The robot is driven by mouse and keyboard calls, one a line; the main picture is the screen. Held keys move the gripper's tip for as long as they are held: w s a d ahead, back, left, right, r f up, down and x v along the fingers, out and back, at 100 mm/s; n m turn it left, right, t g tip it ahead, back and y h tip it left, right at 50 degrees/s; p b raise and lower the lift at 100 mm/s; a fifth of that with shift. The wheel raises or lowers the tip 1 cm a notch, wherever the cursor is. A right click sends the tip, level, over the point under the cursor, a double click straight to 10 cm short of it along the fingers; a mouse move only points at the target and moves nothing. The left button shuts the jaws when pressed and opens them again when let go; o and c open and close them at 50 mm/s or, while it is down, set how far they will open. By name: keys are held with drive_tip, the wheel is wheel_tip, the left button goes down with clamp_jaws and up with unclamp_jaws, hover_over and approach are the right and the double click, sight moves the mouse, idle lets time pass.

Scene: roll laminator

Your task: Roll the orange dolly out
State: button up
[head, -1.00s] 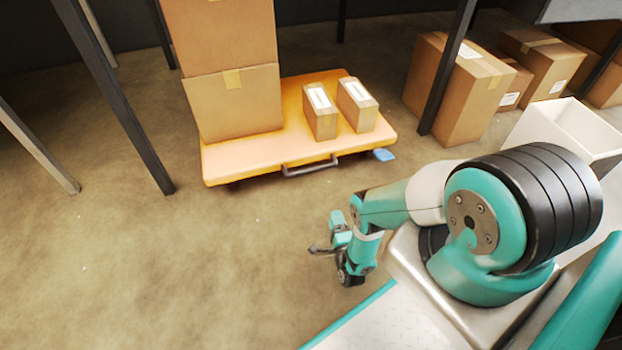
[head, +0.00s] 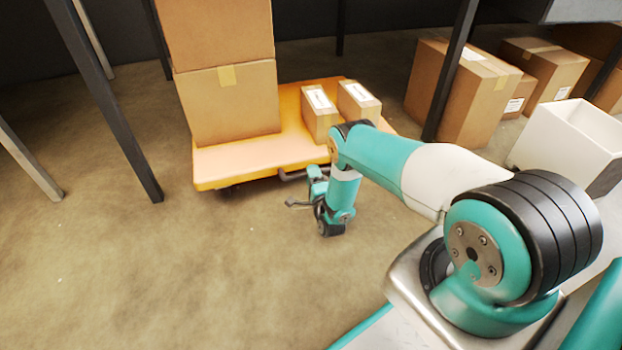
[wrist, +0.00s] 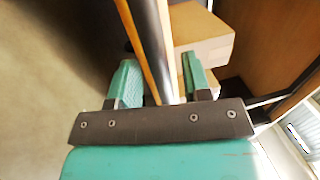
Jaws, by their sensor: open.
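The orange dolly (head: 235,172) stands on the floor in the head view, loaded with boxes. Its grey handle (head: 291,176) sticks out from the near edge, partly hidden by my arm. My gripper (head: 315,174) is at the handle's right part, low in front of the deck. In the wrist view, my gripper (wrist: 158,72) is open, with its two teal fingers apart. A grey bar that looks like the handle (wrist: 160,50) runs between them, with a thin orange strip of the dolly beside it. I cannot tell whether a finger touches the bar.
Tall stacked boxes (head: 228,105) and two small boxes (head: 320,115) ride on the dolly. Dark table legs (head: 105,100) stand at left and right (head: 450,70). More cartons (head: 465,95) and a white bin (head: 565,145) are at right. The floor at front left is clear.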

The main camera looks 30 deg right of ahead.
drive_tip(key=shift+w+d+r, duration=0.15)
drive_tip(key=shift+w+d, duration=0.05)
drive_tip(key=shift+w, duration=0.4)
clamp_jaws()
